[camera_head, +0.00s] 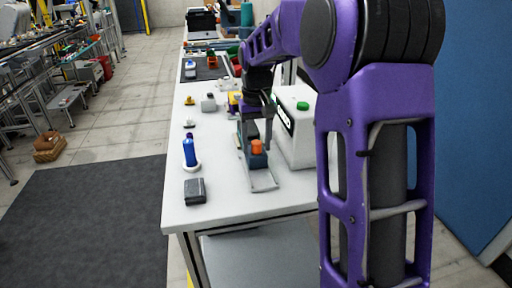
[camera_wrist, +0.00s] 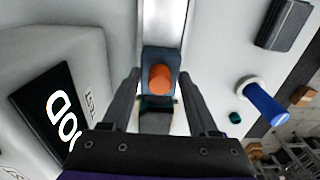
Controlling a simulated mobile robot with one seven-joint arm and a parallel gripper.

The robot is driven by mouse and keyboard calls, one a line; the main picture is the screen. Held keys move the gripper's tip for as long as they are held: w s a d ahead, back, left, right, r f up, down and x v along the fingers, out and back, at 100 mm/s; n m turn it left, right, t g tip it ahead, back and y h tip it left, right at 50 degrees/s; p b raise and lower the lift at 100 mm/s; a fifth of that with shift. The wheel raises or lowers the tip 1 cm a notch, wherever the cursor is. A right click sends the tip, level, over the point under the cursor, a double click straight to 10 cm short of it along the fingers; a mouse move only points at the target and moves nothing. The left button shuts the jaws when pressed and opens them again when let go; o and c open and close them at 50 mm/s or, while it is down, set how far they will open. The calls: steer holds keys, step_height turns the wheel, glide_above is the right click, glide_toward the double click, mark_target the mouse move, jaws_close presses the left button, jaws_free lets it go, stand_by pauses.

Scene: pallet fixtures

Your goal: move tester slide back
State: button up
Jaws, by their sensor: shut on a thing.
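The tester slide is a dark blue-grey block with an orange knob (camera_head: 257,147). It sits on a pale metal rail (camera_head: 263,181) on the white bench. In the wrist view the slide (camera_wrist: 153,54) lies between and just beyond my fingers, its orange knob facing the camera, with the rail (camera_wrist: 165,18) running away from it. My gripper (camera_wrist: 160,74) is shut on the slide, a finger on either side; the exact contact is hard to see. In the head view my gripper (camera_head: 255,122) reaches down over the tester, partly hiding its back.
A white box with a green cap (camera_head: 302,106) stands close right of the tester. A blue bottle (camera_head: 189,150) on a white base and a dark grey block (camera_head: 195,190) stand to the left. Small items and a dark mat (camera_head: 205,70) lie farther back. The bench front is clear.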

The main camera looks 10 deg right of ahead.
steer(key=shift+s+f, duration=0.3)
steer(key=shift+f, duration=0.55)
steer(key=shift+s, duration=1.1)
steer(key=o, duration=0.8)
steer(key=shift+r, duration=0.1)
steer(key=shift+w+r+p, duration=0.2)
steer(key=shift+r+p, duration=0.95)
step_height(320, 180, up, 6)
steer(key=p, duration=0.5)
